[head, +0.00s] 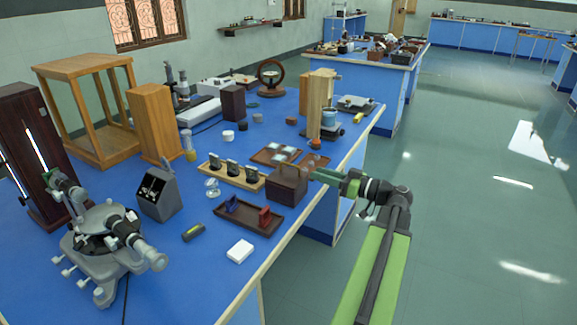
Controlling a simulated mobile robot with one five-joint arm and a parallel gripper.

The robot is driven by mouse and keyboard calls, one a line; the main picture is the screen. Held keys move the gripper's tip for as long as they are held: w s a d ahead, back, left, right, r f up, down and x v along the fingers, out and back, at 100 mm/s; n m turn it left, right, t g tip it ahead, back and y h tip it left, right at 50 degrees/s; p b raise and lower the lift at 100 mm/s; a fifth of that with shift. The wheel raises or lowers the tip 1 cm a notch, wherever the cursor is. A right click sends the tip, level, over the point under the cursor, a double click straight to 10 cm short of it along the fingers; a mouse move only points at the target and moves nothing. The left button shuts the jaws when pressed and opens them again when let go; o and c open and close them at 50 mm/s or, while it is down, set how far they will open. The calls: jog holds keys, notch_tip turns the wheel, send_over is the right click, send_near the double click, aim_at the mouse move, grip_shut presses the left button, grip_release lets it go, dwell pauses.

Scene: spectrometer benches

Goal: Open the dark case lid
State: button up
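The dark case (286,188) is a small dark brown box near the bench's right edge. Its lid (290,171) looks down on the box, though at this size I cannot be sure it is fully shut. My gripper (316,173) is at the upper right side of the case, close to the lid's edge. I cannot tell whether it touches the lid. The fingertips are small and partly blend with the case, so their opening is unclear.
A brown tray (229,214) with blue and red pieces lies left of the case. A wooden rack (213,170) with dark pieces and another brown tray (265,156) lie behind. A wooden post (318,100) stands farther back. Open floor (470,230) is right.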

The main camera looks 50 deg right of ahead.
aim_at(290, 165)
jog(key=x, duration=1.1)
jog(key=shift+w, duration=0.25)
jog(key=shift+c, duration=0.4)
grip_shut()
jog(key=shift+a, duration=0.1)
